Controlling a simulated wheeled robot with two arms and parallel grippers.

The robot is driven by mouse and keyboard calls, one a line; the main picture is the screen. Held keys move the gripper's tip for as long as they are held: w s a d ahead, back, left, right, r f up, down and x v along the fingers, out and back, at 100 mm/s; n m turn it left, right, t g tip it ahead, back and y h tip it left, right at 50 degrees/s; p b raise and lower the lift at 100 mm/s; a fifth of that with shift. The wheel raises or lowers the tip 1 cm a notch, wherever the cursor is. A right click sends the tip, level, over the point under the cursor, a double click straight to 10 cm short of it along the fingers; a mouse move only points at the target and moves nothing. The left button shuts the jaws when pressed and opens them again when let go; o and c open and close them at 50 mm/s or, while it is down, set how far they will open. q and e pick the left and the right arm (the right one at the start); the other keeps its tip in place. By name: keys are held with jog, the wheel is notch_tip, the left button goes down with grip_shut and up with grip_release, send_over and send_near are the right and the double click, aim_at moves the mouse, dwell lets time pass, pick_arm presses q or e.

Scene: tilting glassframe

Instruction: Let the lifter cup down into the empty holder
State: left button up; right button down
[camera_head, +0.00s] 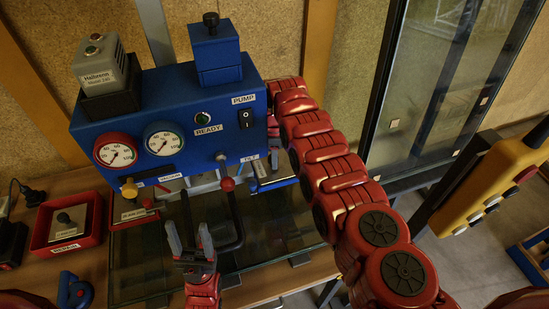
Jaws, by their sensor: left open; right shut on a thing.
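My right arm curves up from the lower right to the right end of the blue pump box. My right gripper (273,160) points down there, partly hidden behind the box, and is shut on a small blue thing (275,184) low beside the TILT label. I cannot tell for sure whether this is the lifter cup. A blue handled piece (75,290) lies at the lower left and looks like a suction lifter. My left gripper (190,243) is open and empty, pointing up over the glass pane (140,262). I cannot make out an empty holder clearly.
The blue pump box (180,100) carries two gauges, a READY light and a switch. A red tray (95,215) with a grey block sits left. A yellow control panel (490,185) is at right; tall glass (430,90) stands behind.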

jog(key=shift+f, duration=0.15)
jog(key=shift+c, duration=2.4)
grip_release()
notch_tip(320, 180, up, 8)
jog(key=p, duration=0.6)
jog(key=shift+f, duration=0.1)
notch_tip(320, 180, up, 4)
jog(key=shift+r+p, duration=0.25)
jog(key=shift+p, duration=0.1)
